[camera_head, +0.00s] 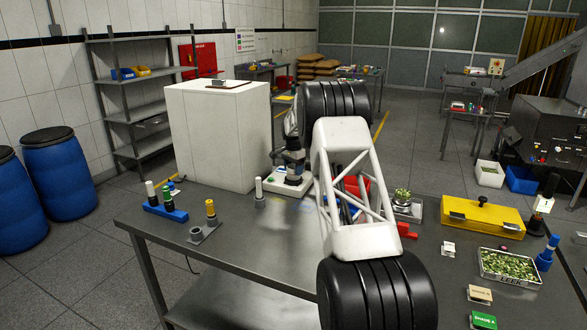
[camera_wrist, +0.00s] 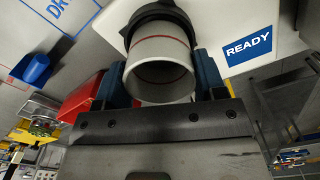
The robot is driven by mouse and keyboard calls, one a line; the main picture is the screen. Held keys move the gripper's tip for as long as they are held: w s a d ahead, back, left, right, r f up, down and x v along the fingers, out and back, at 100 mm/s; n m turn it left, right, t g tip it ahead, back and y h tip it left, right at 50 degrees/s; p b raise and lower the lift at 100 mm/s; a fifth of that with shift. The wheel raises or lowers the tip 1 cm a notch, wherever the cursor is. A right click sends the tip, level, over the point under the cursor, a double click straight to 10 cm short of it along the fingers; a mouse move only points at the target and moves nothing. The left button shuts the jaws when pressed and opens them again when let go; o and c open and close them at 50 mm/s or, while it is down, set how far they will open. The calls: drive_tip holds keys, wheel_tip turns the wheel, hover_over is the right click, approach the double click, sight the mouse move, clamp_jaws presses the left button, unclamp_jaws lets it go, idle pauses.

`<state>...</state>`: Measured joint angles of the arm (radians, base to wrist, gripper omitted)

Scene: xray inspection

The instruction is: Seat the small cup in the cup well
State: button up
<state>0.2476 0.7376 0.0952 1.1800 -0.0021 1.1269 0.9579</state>
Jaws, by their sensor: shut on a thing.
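The small cup (camera_wrist: 160,62) is white with a thin red ring and shows in the wrist view, its open mouth facing the camera. My gripper (camera_wrist: 162,78) is shut on it, with one blue finger on each side. The cup well (camera_wrist: 133,22) looks like a dark ring on a white panel marked READY (camera_wrist: 248,46). The cup's far end is at this ring; how deep it sits inside cannot be told. In the head view my arm covers much of this area, and the cup cannot be made out at the white base (camera_head: 290,184).
A tall white box (camera_head: 220,135) stands behind the table's left part.

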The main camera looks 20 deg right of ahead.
drive_tip(key=shift+f, duration=0.5)
drive_tip(key=o, duration=1)
drive_tip(key=shift+r, duration=3.85)
